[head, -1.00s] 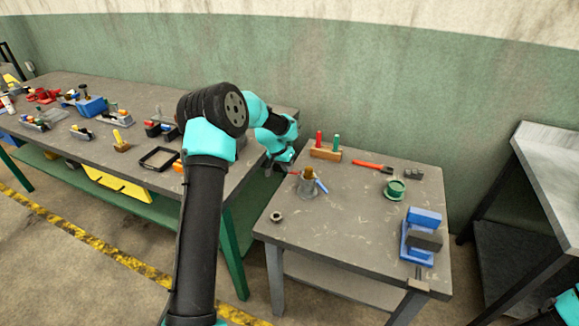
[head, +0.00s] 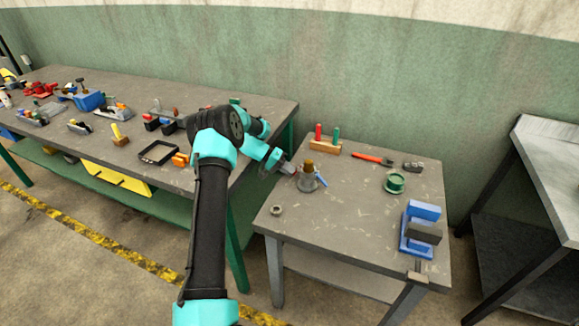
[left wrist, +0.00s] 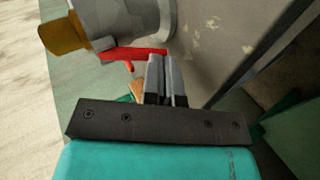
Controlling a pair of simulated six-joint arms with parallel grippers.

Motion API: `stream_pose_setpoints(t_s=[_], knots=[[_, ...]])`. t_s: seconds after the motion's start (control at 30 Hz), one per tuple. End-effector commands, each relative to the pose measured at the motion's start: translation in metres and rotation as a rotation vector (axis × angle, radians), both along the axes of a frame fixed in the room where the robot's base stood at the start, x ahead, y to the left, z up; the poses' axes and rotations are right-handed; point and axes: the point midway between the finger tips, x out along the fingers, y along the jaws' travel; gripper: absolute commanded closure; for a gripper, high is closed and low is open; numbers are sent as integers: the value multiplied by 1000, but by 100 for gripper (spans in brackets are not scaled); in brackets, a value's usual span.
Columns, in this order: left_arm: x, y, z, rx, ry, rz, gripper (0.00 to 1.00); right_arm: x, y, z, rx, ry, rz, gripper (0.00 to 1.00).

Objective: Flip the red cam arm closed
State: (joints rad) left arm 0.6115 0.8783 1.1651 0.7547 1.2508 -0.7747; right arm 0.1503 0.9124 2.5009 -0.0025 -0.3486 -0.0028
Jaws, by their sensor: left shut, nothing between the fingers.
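A grey cylindrical fitting (head: 309,181) with a brown plug (head: 308,166) in its top stands near the back left of the small table. In the left wrist view, the red cam arm (left wrist: 133,53) runs out sideways from the grey fitting (left wrist: 112,18); the orange-brown plug (left wrist: 60,35) is at upper left. My left gripper (head: 290,168) is at the fitting's left side. Its fingertips (left wrist: 163,58) are shut and empty, right at the red arm's end; I cannot tell if they touch it. My right gripper is out of view.
A wooden block (head: 326,146) with red and green pegs, a red-handled tool (head: 372,158), a green spool (head: 395,183) and a blue clamp (head: 420,230) share the table. A small ring (head: 276,210) lies at front left. The middle is clear.

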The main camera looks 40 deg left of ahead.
Motion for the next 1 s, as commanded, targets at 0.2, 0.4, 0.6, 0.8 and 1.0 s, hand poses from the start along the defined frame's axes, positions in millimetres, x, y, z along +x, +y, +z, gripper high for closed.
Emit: stream_pose_setpoints(t_s=[0.2,0.4,0.6,0.8,1.0], knots=[[1,-9,-8,7,0,-3,100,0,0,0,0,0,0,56],[1,-9,-8,9,0,-3,100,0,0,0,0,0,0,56],[1,-9,-4,9,0,-3,100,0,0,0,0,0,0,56],[1,-9,4,9,0,-3,100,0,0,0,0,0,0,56],[1,-9,8,9,0,-3,100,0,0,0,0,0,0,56]])
